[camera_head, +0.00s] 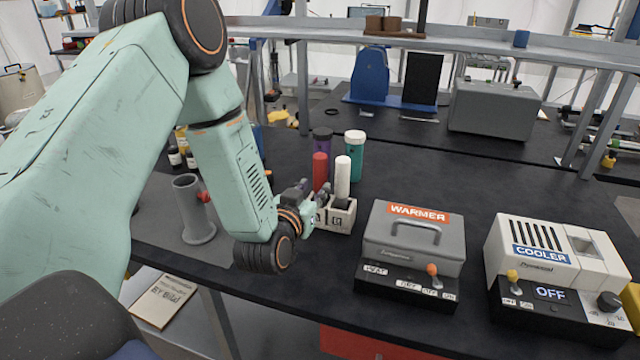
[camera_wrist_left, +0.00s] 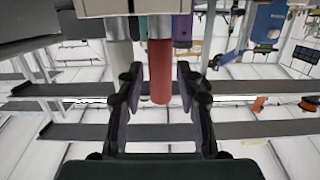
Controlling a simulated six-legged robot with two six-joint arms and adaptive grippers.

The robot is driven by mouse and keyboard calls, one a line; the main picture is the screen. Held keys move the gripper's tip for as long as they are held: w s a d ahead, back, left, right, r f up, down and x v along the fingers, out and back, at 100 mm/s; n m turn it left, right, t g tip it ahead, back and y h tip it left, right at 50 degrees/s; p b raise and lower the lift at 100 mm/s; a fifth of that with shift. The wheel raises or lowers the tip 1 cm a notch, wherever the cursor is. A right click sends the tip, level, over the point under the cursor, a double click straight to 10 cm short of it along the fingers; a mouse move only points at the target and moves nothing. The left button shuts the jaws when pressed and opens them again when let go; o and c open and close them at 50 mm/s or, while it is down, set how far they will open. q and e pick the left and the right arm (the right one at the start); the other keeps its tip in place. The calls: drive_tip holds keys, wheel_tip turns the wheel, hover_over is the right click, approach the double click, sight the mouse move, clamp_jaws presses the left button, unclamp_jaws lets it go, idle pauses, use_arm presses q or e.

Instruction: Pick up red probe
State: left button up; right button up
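The red probe (camera_head: 320,172) stands upright in a small white holder (camera_head: 341,220) on the black bench, beside a white probe (camera_head: 342,178). My left gripper (camera_head: 312,192) is close to the red probe on its left side. The fingers look open, and I see no clear contact. My right gripper is not in view.
A purple bottle (camera_head: 323,141) and a teal bottle (camera_head: 355,155) stand behind the probes. A grey stand (camera_head: 193,212) is left of my gripper. The warmer (camera_head: 412,245) and cooler (camera_head: 555,262) stand to the right. Bare bench lies behind them.

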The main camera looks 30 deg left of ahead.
sight(318, 184)
use_arm(q)
drive_tip(key=x, duration=0.3)
drive_tip(key=shift+w+d+f, duration=0.1)
drive_tip(key=shift+d+f, duration=0.05)
drive_tip(key=shift+f, duration=0.15)
drive_tip(key=shift+w, duration=0.1)
drive_tip(key=shift+s+a+r, duration=0.2)
drive_tip(key=shift+s+r, duration=0.15)
drive_tip(key=shift+s, duration=0.1)
drive_tip(key=shift+w+d+f, duration=0.15)
drive_tip(key=shift+w+f, duration=0.15)
drive_tip(key=shift+w, duration=0.2)
drive_tip(key=c, duration=0.5)
drive_tip(key=shift+s, duration=0.25)
clamp_jaws()
drive_tip(key=shift+s+r, duration=0.15)
drive_tip(key=shift+r, duration=0.05)
